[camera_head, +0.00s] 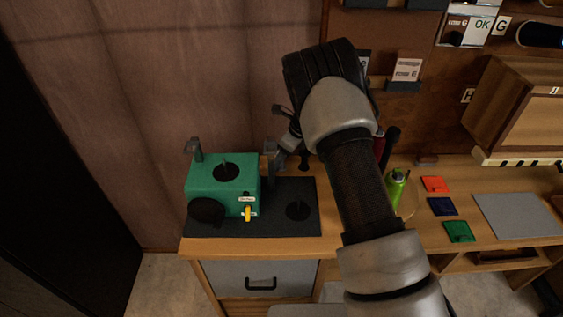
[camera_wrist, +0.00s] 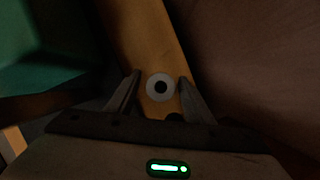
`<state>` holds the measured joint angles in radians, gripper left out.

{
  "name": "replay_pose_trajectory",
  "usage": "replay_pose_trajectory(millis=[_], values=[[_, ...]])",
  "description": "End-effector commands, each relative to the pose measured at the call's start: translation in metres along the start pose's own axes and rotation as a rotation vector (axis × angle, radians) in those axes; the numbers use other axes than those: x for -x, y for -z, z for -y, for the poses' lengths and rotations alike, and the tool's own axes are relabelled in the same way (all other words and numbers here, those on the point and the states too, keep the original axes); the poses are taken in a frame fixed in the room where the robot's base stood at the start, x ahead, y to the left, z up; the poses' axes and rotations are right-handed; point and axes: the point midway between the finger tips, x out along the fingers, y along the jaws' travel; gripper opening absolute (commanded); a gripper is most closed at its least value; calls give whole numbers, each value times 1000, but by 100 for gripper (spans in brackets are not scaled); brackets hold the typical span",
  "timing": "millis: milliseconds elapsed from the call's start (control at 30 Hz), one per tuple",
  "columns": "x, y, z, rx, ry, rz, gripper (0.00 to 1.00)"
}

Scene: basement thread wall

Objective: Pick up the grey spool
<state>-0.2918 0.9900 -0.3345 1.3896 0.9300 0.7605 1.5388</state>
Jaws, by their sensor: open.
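A round, pale grey spool end with a dark centre hole (camera_wrist: 160,87) shows in the wrist view. It is over the wooden tabletop and appears between the two fingers of my gripper (camera_wrist: 160,76). The fingers are apart, with a gap visible on both sides of the spool. In the head view my gripper (camera_head: 290,158) points down behind the green machine, near the back edge of the bench. I cannot make out the spool there; my gripper and the machine's parts crowd that spot.
The green machine (camera_head: 222,186) with a yellow lever stands on a dark mat (camera_head: 275,226) left of my arm. A green bottle (camera_head: 396,187) stands right of my arm. Orange, blue and green squares and a grey mat (camera_head: 515,216) lie further right. A wall rises behind the bench.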

Motion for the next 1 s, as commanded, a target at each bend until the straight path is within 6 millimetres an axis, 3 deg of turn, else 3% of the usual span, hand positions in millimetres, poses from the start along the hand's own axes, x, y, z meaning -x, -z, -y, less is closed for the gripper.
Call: replay_pose_trajectory(millis=[167, 400, 733, 1000], values=[[1, 0, 0, 0, 1, 0, 44], [1, 0, 0, 0, 0, 0, 5], [8, -4, 0, 1, 1, 1, 4], [57, -24, 1, 1, 3, 3, 4]])
